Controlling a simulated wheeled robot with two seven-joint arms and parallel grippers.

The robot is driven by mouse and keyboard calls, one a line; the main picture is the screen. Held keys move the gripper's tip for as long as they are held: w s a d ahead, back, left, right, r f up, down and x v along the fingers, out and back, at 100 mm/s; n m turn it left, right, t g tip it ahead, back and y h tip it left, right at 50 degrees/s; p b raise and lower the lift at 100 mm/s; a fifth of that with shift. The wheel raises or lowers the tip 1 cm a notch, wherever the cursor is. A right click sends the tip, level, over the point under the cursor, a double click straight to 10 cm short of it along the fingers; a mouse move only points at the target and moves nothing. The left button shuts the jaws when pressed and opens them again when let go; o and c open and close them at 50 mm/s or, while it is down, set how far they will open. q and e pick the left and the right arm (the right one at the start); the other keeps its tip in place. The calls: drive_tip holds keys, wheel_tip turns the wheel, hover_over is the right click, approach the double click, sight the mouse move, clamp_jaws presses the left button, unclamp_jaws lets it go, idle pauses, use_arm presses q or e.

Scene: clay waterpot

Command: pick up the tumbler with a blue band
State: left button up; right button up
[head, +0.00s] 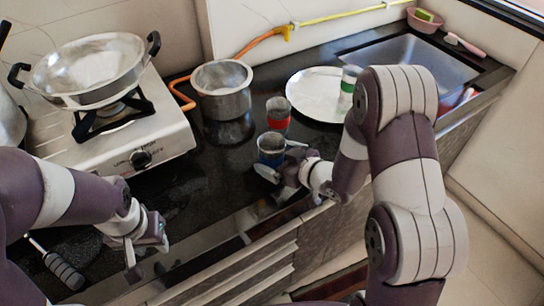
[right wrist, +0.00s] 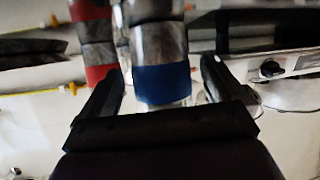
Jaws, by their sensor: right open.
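The tumbler with a blue band (head: 270,152) stands on the dark counter near its front edge. My right gripper (head: 277,158) is open, with one finger on each side of this tumbler. In the right wrist view the blue band (right wrist: 162,84) shows between the two spread fingers, with a gap visible on both sides. My left gripper (head: 148,258) is open and empty over the counter's front edge at the left, well away from the tumbler.
A red-banded tumbler (head: 278,116) stands just behind the blue one. A green-banded tumbler (head: 348,86) stands by a round metal plate (head: 312,95). A steel pot (head: 222,98) and the stove (head: 160,128) with a pan (head: 88,68) are left. The sink (head: 420,62) is at right.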

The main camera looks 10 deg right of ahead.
drive_tip(key=shift+w+a+f, duration=0.15)
drive_tip(key=shift+w+a, duration=0.1)
drive_tip(key=shift+w, duration=0.05)
drive_tip(key=shift+s+d, duration=0.1)
drive_tip(key=c, duration=1.1)
drive_tip(key=shift+o, duration=0.2)
